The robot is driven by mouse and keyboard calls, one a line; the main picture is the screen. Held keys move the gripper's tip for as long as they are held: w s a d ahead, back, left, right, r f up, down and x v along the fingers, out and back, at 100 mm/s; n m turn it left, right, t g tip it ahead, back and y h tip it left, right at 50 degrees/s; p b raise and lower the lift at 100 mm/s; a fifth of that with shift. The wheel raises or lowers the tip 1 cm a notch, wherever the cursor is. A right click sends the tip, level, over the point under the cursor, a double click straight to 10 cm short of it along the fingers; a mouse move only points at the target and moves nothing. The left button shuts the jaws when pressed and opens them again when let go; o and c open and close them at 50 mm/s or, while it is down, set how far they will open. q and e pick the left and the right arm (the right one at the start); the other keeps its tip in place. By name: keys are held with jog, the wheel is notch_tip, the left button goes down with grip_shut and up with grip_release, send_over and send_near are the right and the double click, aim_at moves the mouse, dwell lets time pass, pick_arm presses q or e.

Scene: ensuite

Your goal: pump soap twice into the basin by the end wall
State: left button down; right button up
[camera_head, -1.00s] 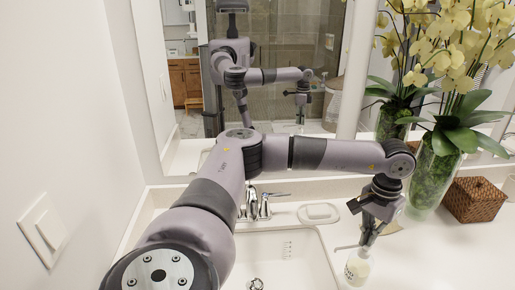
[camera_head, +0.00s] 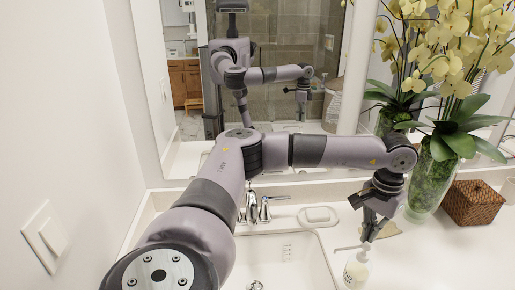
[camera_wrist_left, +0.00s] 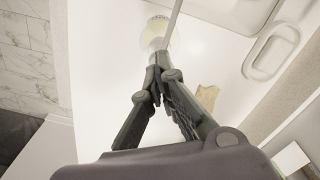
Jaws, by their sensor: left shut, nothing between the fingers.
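The soap bottle (camera_head: 357,272), pale with a dark label and a pump top, stands upright on the counter just right of the basin (camera_head: 285,258). Its thin spout (camera_head: 346,248) points left toward the basin. My left gripper (camera_head: 367,239) is shut and empty, pointing down right above the pump head. Whether the fingertips touch the pump is unclear. In the left wrist view the closed fingertips (camera_wrist_left: 153,72) are in front of the bottle (camera_wrist_left: 157,32), hiding part of its top. My right gripper is not in view.
A chrome faucet (camera_head: 253,208) stands behind the basin, with a soap dish (camera_head: 318,216) to its right. A vase of yellow orchids (camera_head: 432,180) and a woven box (camera_head: 472,203) stand at the right. A mirror (camera_head: 270,100) backs the counter; a wall is close on the left.

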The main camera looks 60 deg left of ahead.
aim_at(367, 244)
pick_arm(q)
jog(key=shift+s+f+b, duration=0.1)
jog(key=shift+f+b, duration=1.3)
jog(key=shift+f, duration=0.3)
jog(key=shift+r, duration=0.1)
jog(key=shift+r+p, duration=0.95)
jog(key=shift+r, duration=0.7)
jog(key=shift+r, duration=0.1)
notch_tip(367, 244, up, 6)
jog(key=p, duration=0.3)
